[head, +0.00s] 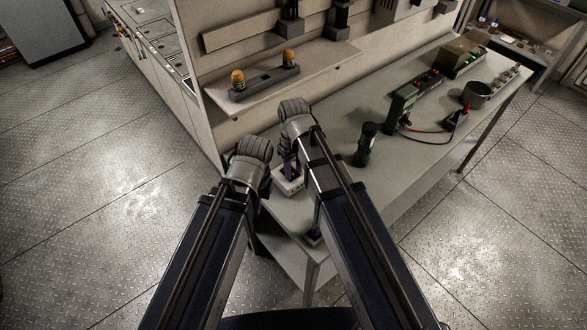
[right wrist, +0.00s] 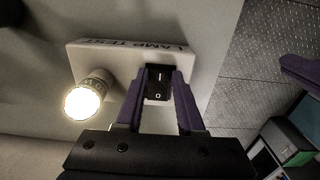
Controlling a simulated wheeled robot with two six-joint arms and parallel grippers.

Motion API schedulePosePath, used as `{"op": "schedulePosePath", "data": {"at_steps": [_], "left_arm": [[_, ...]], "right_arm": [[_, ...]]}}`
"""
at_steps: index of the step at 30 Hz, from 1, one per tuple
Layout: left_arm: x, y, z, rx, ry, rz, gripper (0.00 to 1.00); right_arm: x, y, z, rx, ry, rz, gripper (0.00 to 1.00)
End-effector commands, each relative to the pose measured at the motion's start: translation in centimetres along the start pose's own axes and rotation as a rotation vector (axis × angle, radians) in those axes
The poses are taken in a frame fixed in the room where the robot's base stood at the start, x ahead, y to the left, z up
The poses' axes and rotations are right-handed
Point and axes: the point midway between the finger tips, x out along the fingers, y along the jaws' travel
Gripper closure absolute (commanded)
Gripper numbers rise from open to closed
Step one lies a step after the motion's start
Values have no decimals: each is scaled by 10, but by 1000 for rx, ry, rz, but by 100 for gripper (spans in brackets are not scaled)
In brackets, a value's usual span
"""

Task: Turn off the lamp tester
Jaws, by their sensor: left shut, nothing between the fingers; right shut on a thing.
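The lamp tester (right wrist: 205,62) is a pale box marked LAMP TEST. Its bulb (right wrist: 84,100) glows bright at the left in the right wrist view. A black rocker switch (right wrist: 158,84), marked I and O, sits on its face. I cannot tell which side is pressed. My right gripper (right wrist: 159,76) is shut on the switch, one purple finger on each side. In the head view the lamp tester (head: 287,184) is on the bench's near corner, partly hidden by my arms. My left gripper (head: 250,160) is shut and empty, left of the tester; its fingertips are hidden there.
The bench (head: 400,185) also holds a dark cylinder (head: 366,145), a green meter box (head: 415,92) with leads, a round pot (head: 476,95) and another box (head: 463,57). Two amber-topped items (head: 238,78) stand on a shelf above. Floor left of the bench is clear.

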Motion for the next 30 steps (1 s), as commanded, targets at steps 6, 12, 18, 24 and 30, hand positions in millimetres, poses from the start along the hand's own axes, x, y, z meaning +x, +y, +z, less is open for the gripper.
{"op": "schedulePosePath", "data": {"at_steps": [6, 12, 18, 24, 30], "left_arm": [[0, 0, 0, 0, 0, 0, 100], [3, 0, 0, 0, 0, 0, 100], [4, 0, 0, 0, 0, 0, 100], [4, 0, 0, 0, 0, 0, 100], [4, 0, 0, 0, 0, 0, 100]], "right_arm": [[0, 1, -5, -2, -37, -1, 100], [-1, 1, -11, -1, -193, -1, 100], [-3, 0, -9, 0, -259, -1, 100], [-3, 0, -8, 0, -260, -1, 100], [-3, 0, -8, 0, -259, 0, 46]]}}
